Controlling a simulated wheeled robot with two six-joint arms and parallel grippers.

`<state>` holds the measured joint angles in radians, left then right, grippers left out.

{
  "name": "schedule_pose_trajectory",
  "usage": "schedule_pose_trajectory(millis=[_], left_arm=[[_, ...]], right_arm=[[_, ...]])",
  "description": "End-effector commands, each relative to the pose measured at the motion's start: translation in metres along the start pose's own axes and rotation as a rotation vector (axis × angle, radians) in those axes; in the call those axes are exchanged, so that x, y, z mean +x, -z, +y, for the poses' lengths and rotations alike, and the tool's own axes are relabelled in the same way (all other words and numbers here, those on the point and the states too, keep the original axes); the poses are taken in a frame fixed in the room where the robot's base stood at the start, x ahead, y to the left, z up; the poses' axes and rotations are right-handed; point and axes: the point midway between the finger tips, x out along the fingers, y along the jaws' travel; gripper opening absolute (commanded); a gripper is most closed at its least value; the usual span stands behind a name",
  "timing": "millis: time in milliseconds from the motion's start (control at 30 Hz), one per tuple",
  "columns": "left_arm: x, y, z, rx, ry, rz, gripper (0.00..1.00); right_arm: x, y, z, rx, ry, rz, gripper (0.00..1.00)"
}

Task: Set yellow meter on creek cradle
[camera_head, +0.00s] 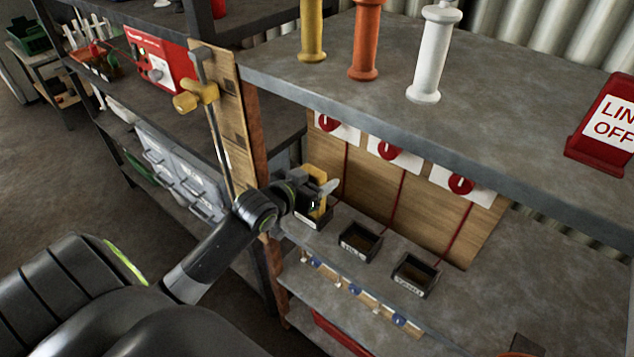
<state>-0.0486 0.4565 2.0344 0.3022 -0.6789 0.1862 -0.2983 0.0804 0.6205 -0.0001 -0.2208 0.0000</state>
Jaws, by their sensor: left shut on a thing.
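My left gripper (317,195) is shut on the yellow meter (318,177), which stands roughly upright between its fingers. Gripper and meter are at the leftmost of three small black cradles (313,222) on the middle shelf. Its label is too small to read and the gripper partly covers this cradle. I cannot tell whether the meter touches it or hangs just above it. The middle cradle (345,252) and the right cradle (408,290) look empty; their labels are hard to read. My right gripper is not in view.
A wooden back board with red round dials (391,149) and red lines stands behind the cradles. The upper shelf (480,115) overhangs them and carries yellow, orange and white posts (431,60) and a red sign (605,125). A wooden upright (262,150) stands close left of my gripper.

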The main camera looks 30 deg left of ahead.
Motion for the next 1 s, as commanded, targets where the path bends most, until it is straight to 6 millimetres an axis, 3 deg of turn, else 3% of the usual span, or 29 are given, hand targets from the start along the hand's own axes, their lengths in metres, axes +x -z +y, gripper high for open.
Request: schedule_pose_trajectory(millis=[433,467,600,1000], left_arm=[[0.0035,-0.011,0.0004,0.001,-0.001,0.003,0.29],[0.0036,-0.0117,0.0003,0.001,0.0,0.002,0.57],[0.0034,-0.0111,0.0003,0.001,0.0,0.002,0.76],[-0.0006,-0.0089,-0.0001,0.002,0.0,0.0,0.78]], right_arm=[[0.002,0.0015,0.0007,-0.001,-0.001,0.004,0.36],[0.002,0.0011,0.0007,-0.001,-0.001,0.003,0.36],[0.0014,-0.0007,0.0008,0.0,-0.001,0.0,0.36],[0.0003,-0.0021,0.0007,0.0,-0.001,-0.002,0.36]])
